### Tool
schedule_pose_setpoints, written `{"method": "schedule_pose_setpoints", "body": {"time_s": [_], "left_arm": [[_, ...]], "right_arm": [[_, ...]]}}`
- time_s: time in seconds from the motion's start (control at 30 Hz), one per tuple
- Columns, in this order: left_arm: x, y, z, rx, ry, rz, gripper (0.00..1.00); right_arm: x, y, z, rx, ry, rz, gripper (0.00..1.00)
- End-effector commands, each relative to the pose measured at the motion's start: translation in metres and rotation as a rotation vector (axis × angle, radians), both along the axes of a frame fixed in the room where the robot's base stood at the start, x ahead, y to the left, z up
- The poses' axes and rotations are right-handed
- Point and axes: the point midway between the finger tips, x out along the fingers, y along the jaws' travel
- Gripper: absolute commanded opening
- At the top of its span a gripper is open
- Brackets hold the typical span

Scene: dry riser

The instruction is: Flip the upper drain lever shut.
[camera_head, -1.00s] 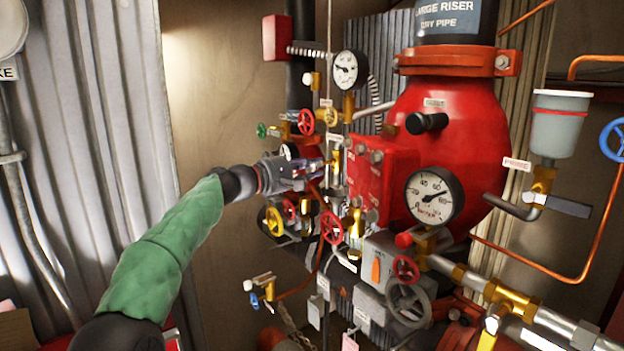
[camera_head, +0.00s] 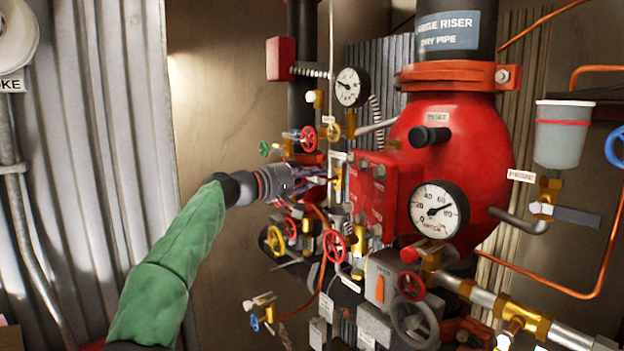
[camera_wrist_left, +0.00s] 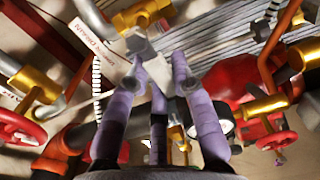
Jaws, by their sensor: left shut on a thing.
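The upper drain lever (camera_wrist_left: 140,45) is a pale grey handle in the left wrist view, beside a white label (camera_wrist_left: 92,42) that appears to read "upper drain". My left gripper (camera_wrist_left: 155,72) has its fingers closed around the lever's near end. In the head view my left gripper (camera_head: 325,181) reaches in from the left at the valve cluster, left of the red valve body (camera_head: 455,150). There the lever is too small and covered to make out. My right gripper is in neither view.
Copper tubing and labels crowd the cluster. The bare wall (camera_head: 215,110) to the left is free.

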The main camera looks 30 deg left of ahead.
Motion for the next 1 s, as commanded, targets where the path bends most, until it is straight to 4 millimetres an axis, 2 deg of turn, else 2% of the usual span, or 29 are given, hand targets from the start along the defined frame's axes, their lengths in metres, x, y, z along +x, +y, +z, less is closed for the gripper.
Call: {"method": "schedule_pose_setpoints", "body": {"time_s": [0.33, 0.37, 0.43, 0.47, 0.83, 1.0], "left_arm": [[0.000, 0.000, 0.000, 0.005, -0.002, 0.001, 0.00], [0.000, 0.000, 0.000, 0.005, -0.002, 0.001, 0.26], [0.000, 0.000, 0.000, 0.005, -0.002, 0.001, 0.46], [0.000, 0.000, 0.000, 0.004, -0.002, 0.001, 0.49], [-0.003, 0.001, 0.001, 0.004, -0.002, 0.001, 0.49], [-0.020, 0.009, 0.001, 0.004, -0.002, 0.003, 0.49]], "right_arm": [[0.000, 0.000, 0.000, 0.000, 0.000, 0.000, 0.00], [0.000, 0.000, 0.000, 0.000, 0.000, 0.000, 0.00], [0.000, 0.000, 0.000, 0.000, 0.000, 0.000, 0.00], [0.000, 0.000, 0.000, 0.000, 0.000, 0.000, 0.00], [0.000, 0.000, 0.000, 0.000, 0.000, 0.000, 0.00], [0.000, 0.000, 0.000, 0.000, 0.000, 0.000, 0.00]]}}
